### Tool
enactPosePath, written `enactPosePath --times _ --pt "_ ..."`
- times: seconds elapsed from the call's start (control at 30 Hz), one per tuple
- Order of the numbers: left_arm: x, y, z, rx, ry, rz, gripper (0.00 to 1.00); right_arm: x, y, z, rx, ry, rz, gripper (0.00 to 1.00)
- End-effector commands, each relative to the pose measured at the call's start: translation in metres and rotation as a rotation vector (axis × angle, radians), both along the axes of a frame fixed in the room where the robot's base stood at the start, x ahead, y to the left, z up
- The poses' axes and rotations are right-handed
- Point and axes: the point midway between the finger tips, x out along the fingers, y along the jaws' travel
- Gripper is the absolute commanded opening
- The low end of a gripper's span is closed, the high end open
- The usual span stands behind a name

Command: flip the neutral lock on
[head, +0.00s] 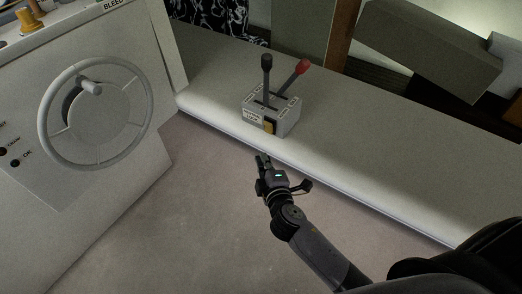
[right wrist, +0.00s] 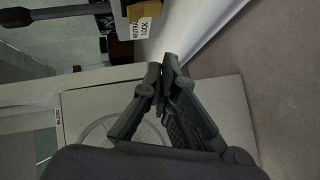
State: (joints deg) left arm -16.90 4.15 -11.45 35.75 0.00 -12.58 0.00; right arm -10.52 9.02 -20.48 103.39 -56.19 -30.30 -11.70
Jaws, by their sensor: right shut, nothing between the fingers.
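The neutral lock (head: 269,127) is a small yellow switch on the front of a grey control box (head: 286,121), beside a printed label. The box stands on the white ledge, with a black-knobbed lever (head: 267,78) and a red-knobbed lever (head: 293,74) rising from its top. In the right wrist view the yellow lock (right wrist: 144,10) and its "neutral lock" label (right wrist: 141,29) show at the top. My right gripper (head: 262,158) is shut and empty, just in front of and below the box, apart from it. Its closed fingertips (right wrist: 162,66) show in the wrist view. My left gripper is not in view.
A white panel with a grey handwheel (head: 95,115) stands at the left. The white ledge (head: 400,150) runs to the right, with a dark grey block (head: 428,50) behind it. The floor (head: 190,220) in front is clear.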

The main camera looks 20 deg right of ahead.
Motion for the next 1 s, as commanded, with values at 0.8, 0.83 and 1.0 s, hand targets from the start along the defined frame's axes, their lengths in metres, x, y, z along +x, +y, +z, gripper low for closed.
enactPosePath --times 0.8,0.83,1.0 --pt "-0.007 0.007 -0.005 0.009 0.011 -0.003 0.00 -0.025 0.003 0.001 0.001 0.000 -0.001 0.00" --pt "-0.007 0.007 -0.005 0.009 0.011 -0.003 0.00 -0.026 0.003 0.001 0.001 0.001 -0.001 0.00" --pt "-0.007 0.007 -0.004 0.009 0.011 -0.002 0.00 -0.032 0.002 -0.040 0.041 0.084 -0.004 0.00"
